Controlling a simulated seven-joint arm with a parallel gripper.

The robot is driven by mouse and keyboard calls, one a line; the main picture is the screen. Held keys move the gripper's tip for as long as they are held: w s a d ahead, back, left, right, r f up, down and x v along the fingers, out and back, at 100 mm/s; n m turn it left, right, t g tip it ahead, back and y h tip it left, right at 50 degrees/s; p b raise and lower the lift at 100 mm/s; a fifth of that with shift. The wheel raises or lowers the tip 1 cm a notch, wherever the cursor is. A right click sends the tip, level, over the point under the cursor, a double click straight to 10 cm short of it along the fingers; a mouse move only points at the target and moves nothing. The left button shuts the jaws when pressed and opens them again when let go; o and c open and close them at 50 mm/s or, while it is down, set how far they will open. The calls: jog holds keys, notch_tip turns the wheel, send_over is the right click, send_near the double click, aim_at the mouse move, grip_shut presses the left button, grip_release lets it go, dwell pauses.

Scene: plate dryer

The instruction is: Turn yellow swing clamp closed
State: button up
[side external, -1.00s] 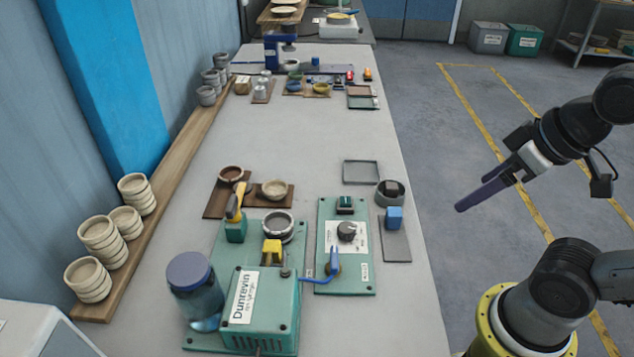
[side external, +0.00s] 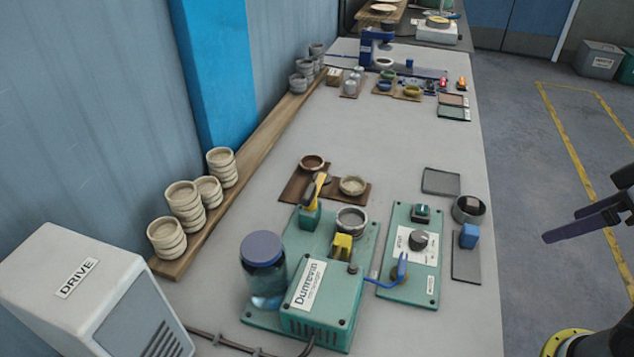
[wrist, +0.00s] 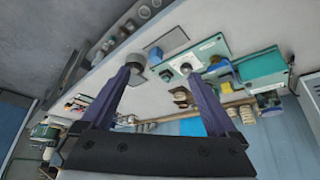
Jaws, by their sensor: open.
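A yellow clamp arm (side external: 313,189) with a dark end sits on a green block at the back left of the green Dunrevin machine (side external: 330,297). It points up and back at a slant; I cannot tell its exact swing position. A second yellow piece (side external: 342,246) sits in front of a round grey cup (side external: 351,220) on the same machine. My gripper (side external: 578,223), partly cut off by the right edge of the side view, is out past the table's right edge, well away from the clamp. In the wrist view my gripper (wrist: 164,66) has its purple fingers spread and empty.
A glass jar (side external: 264,275) stands left of the machine. Stacked bowls (side external: 184,205) line the wall. The mid-table is clear.

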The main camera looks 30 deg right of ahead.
jog(key=w+a+r+n+y, duration=0.1)
jog(key=w+a+r+n, duration=0.25)
jog(key=w+r, duration=0.5)
jog(key=w+a+r+n+y, duration=0.1)
jog(key=w+a+r+n, duration=0.25)
jog(key=w, duration=0.65)
jog(key=n+g+y, duration=0.1)
jog(key=n+g, duration=0.1)
send_over(310, 190)
jog(key=s+d, duration=0.4)
notch_tip(310, 190, down, 10)
jog(key=x, duration=1.2)
jog(key=shift+a+f, duration=0.25)
jog(key=shift+f, duration=0.1)
jog(key=shift+c, duration=0.2)
grip_shut()
